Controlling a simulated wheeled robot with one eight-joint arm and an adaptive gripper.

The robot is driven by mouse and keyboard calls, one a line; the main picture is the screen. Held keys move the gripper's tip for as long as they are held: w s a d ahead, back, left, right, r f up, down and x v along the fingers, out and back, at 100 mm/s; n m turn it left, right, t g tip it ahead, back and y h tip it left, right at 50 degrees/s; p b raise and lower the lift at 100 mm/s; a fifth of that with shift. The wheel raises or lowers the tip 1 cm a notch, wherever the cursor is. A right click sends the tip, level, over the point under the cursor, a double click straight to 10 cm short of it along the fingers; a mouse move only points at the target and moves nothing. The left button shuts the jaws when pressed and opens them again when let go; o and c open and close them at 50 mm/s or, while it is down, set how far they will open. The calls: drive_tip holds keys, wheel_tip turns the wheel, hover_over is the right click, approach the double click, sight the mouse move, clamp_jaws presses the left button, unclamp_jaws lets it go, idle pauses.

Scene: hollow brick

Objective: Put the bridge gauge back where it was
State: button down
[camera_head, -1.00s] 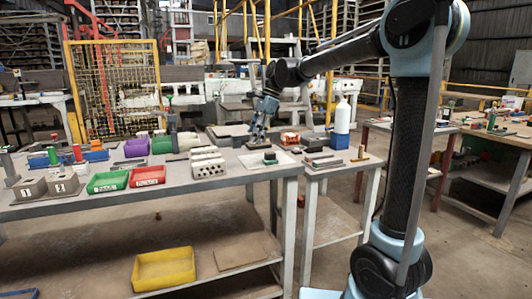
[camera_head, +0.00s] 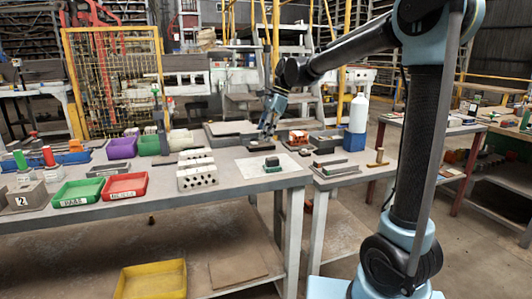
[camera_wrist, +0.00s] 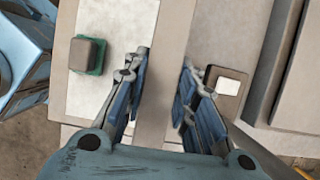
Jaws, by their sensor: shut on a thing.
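My gripper (camera_head: 268,128) is above the back right part of the workbench. In the wrist view my gripper (camera_wrist: 164,90) has its two fingers on either side of a long grey-brown bar (camera_wrist: 172,50), which I take to be the bridge gauge. The bar runs up out of the top of the picture, so its far end is hidden. A green block with a grey top (camera_wrist: 87,55) sits on a pale sheet (camera_wrist: 120,25) left of the bar; it also shows in the head view (camera_head: 271,163). A brown block with a white patch (camera_wrist: 228,86) is right of the fingers.
A holed grey brick (camera_head: 197,178), a red bin (camera_head: 125,188) and a green bin (camera_head: 77,194) stand left on the bench (camera_head: 230,196). A yellow bin (camera_head: 150,282) is low down.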

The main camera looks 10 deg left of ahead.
drive_tip(key=shift+d+f, duration=0.1)
drive_tip(key=shift+f, duration=3.2)
drive_tip(key=c, duration=1.3)
unclamp_jaws()
